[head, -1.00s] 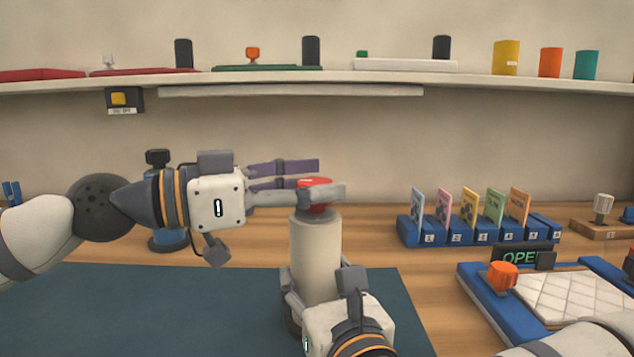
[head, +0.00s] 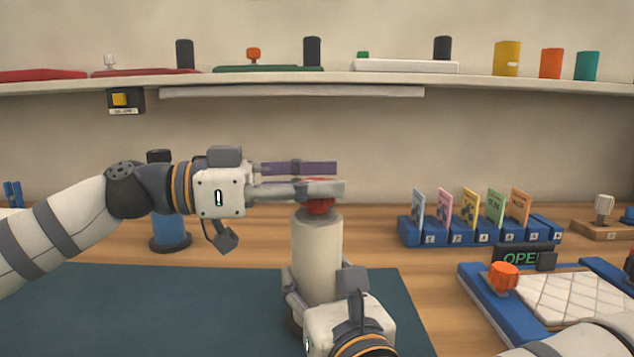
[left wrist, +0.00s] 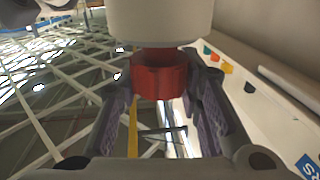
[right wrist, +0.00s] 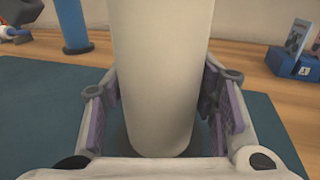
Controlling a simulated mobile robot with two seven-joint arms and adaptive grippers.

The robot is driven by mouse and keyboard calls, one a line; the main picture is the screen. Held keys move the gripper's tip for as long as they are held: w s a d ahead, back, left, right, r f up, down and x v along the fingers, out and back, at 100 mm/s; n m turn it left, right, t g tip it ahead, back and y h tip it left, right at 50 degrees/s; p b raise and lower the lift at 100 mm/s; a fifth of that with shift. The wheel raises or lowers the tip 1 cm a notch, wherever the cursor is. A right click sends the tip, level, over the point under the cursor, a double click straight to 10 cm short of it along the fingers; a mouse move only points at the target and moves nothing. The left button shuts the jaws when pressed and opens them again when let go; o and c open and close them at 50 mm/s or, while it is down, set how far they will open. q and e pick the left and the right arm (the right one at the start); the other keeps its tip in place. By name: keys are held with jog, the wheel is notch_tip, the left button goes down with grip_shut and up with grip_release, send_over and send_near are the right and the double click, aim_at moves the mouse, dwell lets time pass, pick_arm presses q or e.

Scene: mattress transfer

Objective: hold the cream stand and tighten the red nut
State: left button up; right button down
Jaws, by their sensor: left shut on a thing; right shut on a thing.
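The cream stand (head: 316,250) is upright on the table. Its lower part is partly hidden by my right gripper (head: 322,284), which is shut around it. In the right wrist view, the cream stand (right wrist: 158,75) is between the two fingers. The red nut (head: 320,207) is at the stand's top, and the fingers of my left gripper (head: 318,178) partly hide it. In the left wrist view, the red nut (left wrist: 158,76) is between the fingers, against the stand's end. My left gripper is shut on it, coming in from the left.
A dark green mat (head: 150,310) lies under the work area. A blue cylinder (head: 169,230) stands behind my left arm. At right are a blue card rack (head: 478,238) and a blue-framed tray (head: 485,305) with an orange knob (head: 503,276). A loaded shelf (head: 300,84) runs along the back.

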pick_arm(q)
jog(key=shift+s+f+m+g, duration=0.1)
jog(key=shift+m+g, duration=1.3)
jog(key=shift+g, duration=0.7)
pick_arm(e)
jog(key=shift+d+f, duration=0.1)
jog(key=shift+f, duration=0.05)
pick_arm(q)
jog(key=shift+d, duration=0.1)
pick_arm(e)
jog(key=shift+w, duration=0.1)
pick_arm(q)
jog(key=o, duration=1.2)
jog(key=a, duration=0.8)
jog(key=w+a, duration=0.1)
jog(key=a, duration=0.3)
